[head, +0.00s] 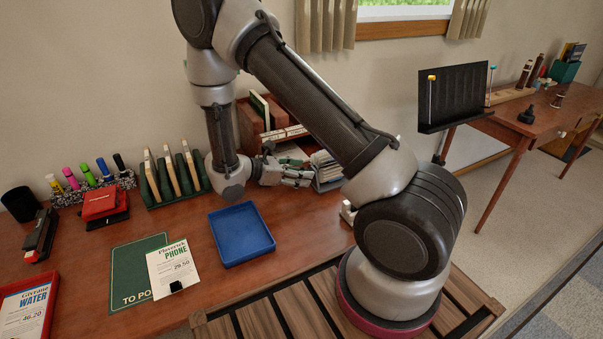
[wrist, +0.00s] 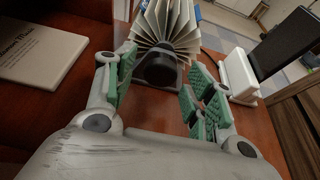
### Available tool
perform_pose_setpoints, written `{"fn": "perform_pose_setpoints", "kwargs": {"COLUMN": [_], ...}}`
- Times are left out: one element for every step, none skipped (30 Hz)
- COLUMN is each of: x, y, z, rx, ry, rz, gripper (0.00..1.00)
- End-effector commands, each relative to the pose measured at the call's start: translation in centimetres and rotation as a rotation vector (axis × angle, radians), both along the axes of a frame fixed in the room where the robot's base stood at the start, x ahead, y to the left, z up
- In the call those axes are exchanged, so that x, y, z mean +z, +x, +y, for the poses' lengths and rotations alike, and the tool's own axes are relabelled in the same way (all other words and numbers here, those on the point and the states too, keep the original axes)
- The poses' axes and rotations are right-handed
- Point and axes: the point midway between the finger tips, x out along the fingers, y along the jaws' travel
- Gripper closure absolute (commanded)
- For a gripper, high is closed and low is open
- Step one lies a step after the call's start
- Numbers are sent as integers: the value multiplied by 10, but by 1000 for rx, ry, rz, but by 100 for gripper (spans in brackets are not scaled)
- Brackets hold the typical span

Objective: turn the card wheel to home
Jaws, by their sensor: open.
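The card wheel (wrist: 170,22) is a fan of cream cards with a dark round knob (wrist: 158,68) on the side facing me in the wrist view. In the head view its cards (head: 327,166) show partly behind my arm. My gripper (head: 298,177) reaches right across the desk beside the wheel. In the wrist view my gripper (wrist: 162,74) is open, with green-padded fingers on either side of the knob. I cannot tell whether either finger touches it. Any card label or home mark is unreadable.
A wooden organizer (head: 248,125) stands behind my gripper, and a blue tray (head: 241,234) lies in front. A white booklet (wrist: 40,50) lies left in the wrist view. A white stand (wrist: 238,76) is close to the right finger. Open desk surface lies near the blue tray.

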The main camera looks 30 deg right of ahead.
Motion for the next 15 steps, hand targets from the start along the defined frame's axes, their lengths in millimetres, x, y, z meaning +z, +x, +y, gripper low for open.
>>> {"fn": "perform_pose_setpoints", "kwargs": {"x": [-2, -3, -3, -4, -4, -4, -4, -4, -4, -4, -4, -4, -4, -4, -4], "y": [0, 0, 0, 0, 0, 0, 0, 0, 0, 0, 0, 0, 0, 0, 0], "z": [-5, -7, -8, -9, -10, -10, -10, -10, -10, -10, -10, -10, -10, -10, -10], "rx": [-2, -1, 0, 0, 0, 0, 0, 0, 0, 0, 0, 0, 0, 0, 0], "ry": [0, 0, 0, 0, 0, 1, 0, 0, 0, 0, 0, 0, 0, 0, 0], "rz": [1, 0, 0, 0, 0, 0, 0, 1, 1, 1, 1, 1, 1, 1, 1], "gripper": [46, 46, 46, 46, 46, 46, 46, 46, 46, 46, 46, 50, 55, 61, 68]}}
